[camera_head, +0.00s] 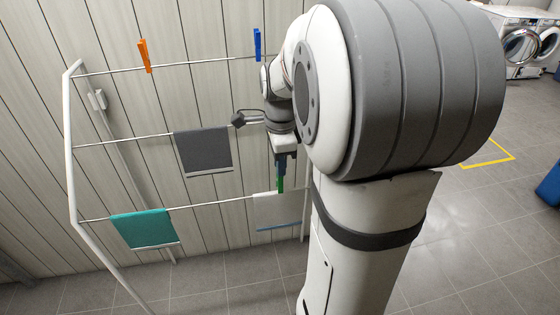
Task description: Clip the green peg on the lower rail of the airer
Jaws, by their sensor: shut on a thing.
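The airer (70,150) has a white frame with three thin rails. The lower rail (212,204) crosses behind my arm at the right. My gripper (282,164) points down just above the right part of this rail, shut on the green peg (281,184). The peg points downward, and its upper part is hidden in the jaws. Its lower end appears at the rail, by the top edge of a white cloth (278,212). I cannot tell whether the peg touches or straddles the rail.
A teal cloth (143,228) hangs on the lower rail, a grey cloth (203,150) on the middle rail. An orange peg (145,56) and a blue peg (257,44) sit on the top rail. A panelled wall stands behind. My arm hides the airer's right side.

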